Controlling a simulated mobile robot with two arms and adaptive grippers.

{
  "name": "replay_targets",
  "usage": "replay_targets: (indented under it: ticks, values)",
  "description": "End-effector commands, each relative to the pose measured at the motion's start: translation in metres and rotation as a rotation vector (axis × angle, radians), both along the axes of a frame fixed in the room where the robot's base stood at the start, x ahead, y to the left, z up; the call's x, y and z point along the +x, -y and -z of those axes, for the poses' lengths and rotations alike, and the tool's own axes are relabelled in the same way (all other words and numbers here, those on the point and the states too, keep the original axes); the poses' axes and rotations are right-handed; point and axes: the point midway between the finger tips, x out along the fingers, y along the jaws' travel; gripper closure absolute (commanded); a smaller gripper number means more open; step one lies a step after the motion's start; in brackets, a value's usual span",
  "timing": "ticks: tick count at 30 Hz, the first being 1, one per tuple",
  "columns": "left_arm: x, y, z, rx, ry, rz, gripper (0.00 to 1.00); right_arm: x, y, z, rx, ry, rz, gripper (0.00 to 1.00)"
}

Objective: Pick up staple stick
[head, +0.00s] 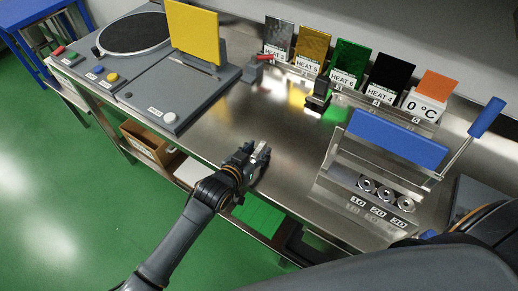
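My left gripper (262,158) is low over the front part of the steel bench, near its front edge. Its fingers look small and dark with a pale, shiny patch between or beside them, and I cannot tell whether they are open or shut. I cannot make out a staple stick for certain; it may be hidden by the gripper or too small to see. My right arm fills the lower right corner, and its gripper is outside the view.
Behind stand a small red-topped device (257,72), a small black device (318,96) and a row of coloured, labelled packs (350,62). A blue-handled machine (398,138) is at right. A grey machine with a yellow plate (193,32) is at left. The bench middle (235,115) is clear.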

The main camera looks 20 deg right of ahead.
Motion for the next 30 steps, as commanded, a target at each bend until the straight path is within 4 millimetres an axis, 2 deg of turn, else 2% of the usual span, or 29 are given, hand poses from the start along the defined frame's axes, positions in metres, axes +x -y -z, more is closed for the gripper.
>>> replay_targets:
  ticks: [1,6,20,23,26,30]
  values:
    - [0.0,0.0,0.0,0.0,0.0,0.0,0.69,0.0,0.0,0.0,0.0,0.0,0.0,0.6]
    - [0.0,0.0,0.0,0.0,0.0,0.0,1.0,0.0,0.0,0.0,0.0,-0.001,0.0,0.6]
    - [0.0,0.0,-0.005,-0.001,0.002,-0.001,1.0,-0.001,0.0,0.002,0.0,-0.001,0.0,0.6]
    - [0.0,0.0,-0.013,-0.003,0.003,0.0,1.0,-0.001,0.0,0.006,0.0,-0.002,0.0,0.6]
    - [0.001,0.0,-0.031,-0.005,0.006,0.0,1.0,-0.001,0.0,0.012,0.0,-0.002,0.0,0.6]
    - [-0.023,-0.002,-0.057,-0.005,0.002,0.001,1.0,-0.001,0.0,0.012,-0.001,-0.002,-0.001,0.6]
